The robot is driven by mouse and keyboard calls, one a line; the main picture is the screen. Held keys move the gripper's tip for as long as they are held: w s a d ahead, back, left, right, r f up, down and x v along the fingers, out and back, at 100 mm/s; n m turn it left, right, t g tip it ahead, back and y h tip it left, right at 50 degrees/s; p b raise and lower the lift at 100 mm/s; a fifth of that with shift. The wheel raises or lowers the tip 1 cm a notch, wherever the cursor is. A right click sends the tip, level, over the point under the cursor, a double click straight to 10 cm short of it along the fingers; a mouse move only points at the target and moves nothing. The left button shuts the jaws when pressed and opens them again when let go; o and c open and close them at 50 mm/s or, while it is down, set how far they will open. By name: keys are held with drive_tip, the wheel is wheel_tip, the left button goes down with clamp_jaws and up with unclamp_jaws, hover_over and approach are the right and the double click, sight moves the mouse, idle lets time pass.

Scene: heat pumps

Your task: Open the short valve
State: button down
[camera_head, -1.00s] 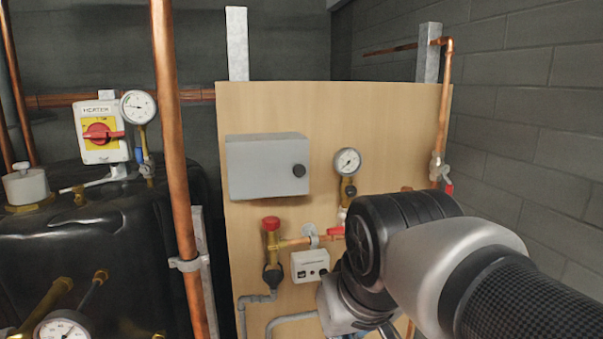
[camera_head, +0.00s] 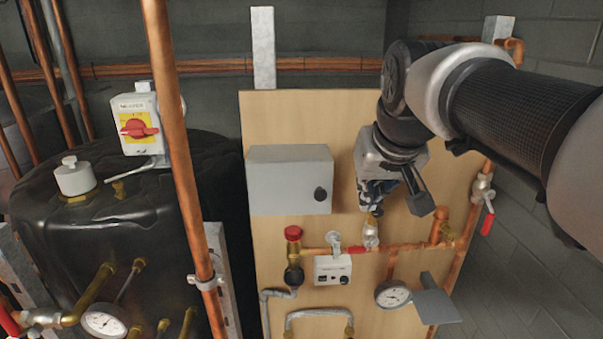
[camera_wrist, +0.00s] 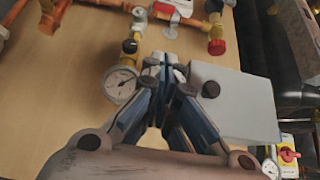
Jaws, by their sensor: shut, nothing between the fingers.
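A short red lever (camera_head: 354,250) lies along the copper pipe on the wooden board, beside a pale metal valve body (camera_head: 371,236). Another valve with a hanging red lever (camera_head: 487,223) is on the vertical pipe at the right. My gripper (camera_head: 373,209) is shut and empty. It points down just above the pale valve body in the head view, and I cannot tell the depth between them. In the wrist view my closed fingertips (camera_wrist: 166,62) appear beside the round gauge (camera_wrist: 121,85), clear of the pipe. The gauge is hidden behind my gripper in the head view.
A grey box (camera_head: 289,180) juts from the board left of my gripper. A red-capped valve (camera_head: 293,234) and a small white box (camera_head: 333,269) sit below. A lower gauge (camera_head: 393,294) is at the right. A copper pipe (camera_head: 178,170) stands in front, left of the board.

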drive_tip(key=p+x, duration=0.1)
drive_tip(key=x, duration=0.8)
drive_tip(key=shift+w+f, duration=0.2)
drive_tip(key=shift+f, duration=0.15)
wheel_tip(320, 180, down, 3)
drive_tip(key=shift+r, duration=0.25)
drive_tip(key=shift+s+f, duration=0.3)
drive_tip(key=shift+f, duration=0.55)
drive_tip(key=shift+a+f+n+h+b, duration=0.35)
drive_tip(key=shift+h+b, duration=0.35)
drive_tip(key=shift+b, duration=0.4)
